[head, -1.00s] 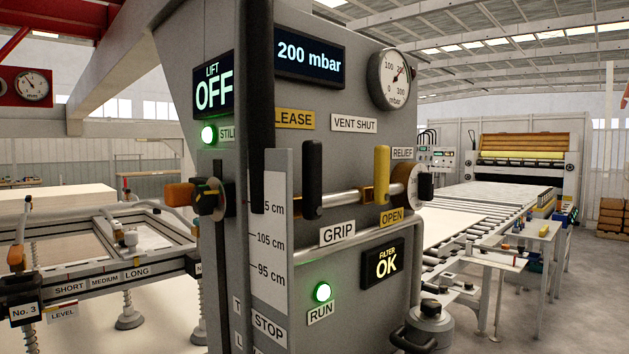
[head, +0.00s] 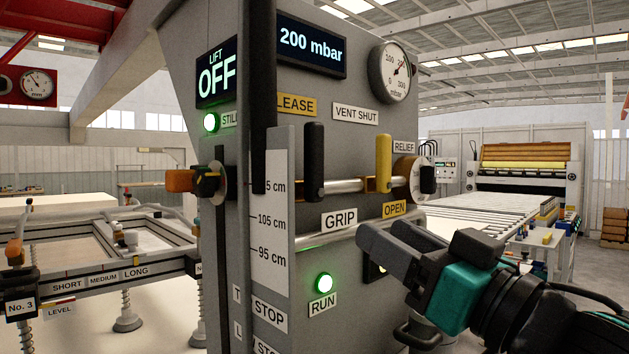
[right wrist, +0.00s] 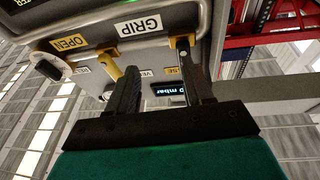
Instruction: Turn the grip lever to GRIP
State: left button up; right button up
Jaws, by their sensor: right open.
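The grip lever (head: 314,160) is a black upright handle on the grey column. It points up from its pivot, between the partly hidden "...LEASE" label (head: 298,106) above and the GRIP label (head: 339,219) below. My right gripper (head: 380,231) is open and empty, below and to the right of the lever, in front of the panel near the OPEN label. In the right wrist view the panel appears upside down, with the GRIP label (right wrist: 138,25) beyond the open fingers (right wrist: 158,88). The lever is hard to separate from a dark finger there. My left gripper is not in view.
A yellow lever (head: 384,163) stands upright just right of the grip lever, above the OPEN label (head: 395,209). A silver rail (head: 330,237) crosses the panel below. A height scale (head: 271,220) stands to the left. The green RUN light (head: 324,283) is lit.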

aim_at(321, 144)
notch_tip(321, 144, up, 6)
jog(key=s+n+g+y, duration=0.1)
jog(key=s+n+y, duration=0.1)
jog(key=s+y, duration=0.1)
jog(key=p+x, duration=0.2)
jog(key=x, duration=0.9)
jog(key=shift+w+a, duration=0.15)
jog(key=shift+a, duration=0.15)
jog(key=shift+x, duration=0.8)
jog(key=shift+f, duration=0.1)
grip_shut()
